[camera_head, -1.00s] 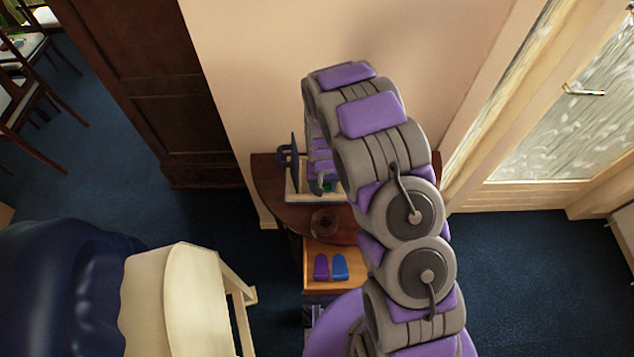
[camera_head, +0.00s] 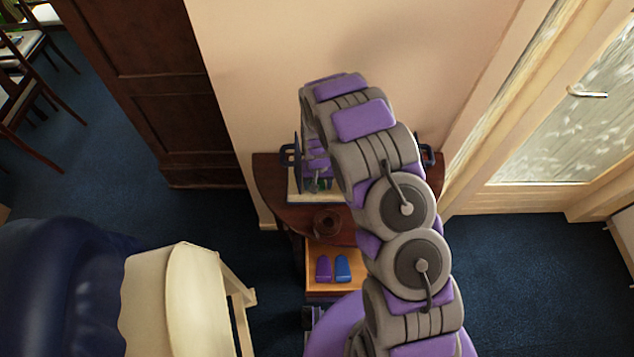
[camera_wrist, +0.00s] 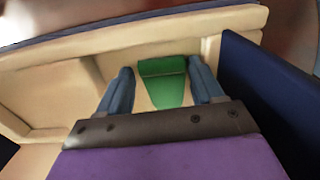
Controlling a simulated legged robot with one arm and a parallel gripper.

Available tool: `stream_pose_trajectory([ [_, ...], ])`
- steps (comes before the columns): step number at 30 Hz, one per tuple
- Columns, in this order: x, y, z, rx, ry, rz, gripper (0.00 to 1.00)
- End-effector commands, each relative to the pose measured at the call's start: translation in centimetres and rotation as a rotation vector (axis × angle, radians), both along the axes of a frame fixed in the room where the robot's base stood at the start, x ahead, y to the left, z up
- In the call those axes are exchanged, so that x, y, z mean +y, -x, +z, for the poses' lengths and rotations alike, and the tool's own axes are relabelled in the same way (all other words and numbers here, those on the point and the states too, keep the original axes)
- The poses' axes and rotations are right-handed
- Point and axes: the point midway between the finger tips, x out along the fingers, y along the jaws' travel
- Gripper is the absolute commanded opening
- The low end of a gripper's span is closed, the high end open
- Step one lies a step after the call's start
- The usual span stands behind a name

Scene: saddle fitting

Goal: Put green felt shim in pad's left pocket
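The green felt shim (camera_wrist: 165,85) lies in a cream compartment in the wrist view, with one end against the compartment wall. My gripper (camera_wrist: 164,78) has its two blue-grey fingers apart, one on each side of the shim. The right finger is very close to the shim's edge; I cannot tell whether it touches. In the head view my gripper (camera_head: 319,181) reaches down into the cream box (camera_head: 305,200) on the round table, and my arm hides much of the box. I cannot make out the pad's left pocket for certain.
The wooden table (camera_head: 275,208) stands against the wall and holds a small round dish (camera_head: 327,222). An open drawer (camera_head: 318,288) below holds a purple piece (camera_head: 323,268) and a blue piece (camera_head: 343,268). Dark panels flank the box.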

Motion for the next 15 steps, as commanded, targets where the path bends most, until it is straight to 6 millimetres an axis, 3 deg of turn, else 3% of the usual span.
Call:
stream_pose_trajectory([
  [5,-0.41,0.03,0.09,0.0,-0.004,-0.002,0.82],
  [15,0.52,0.02,-0.09,0.001,0.007,-0.001,0.82],
])
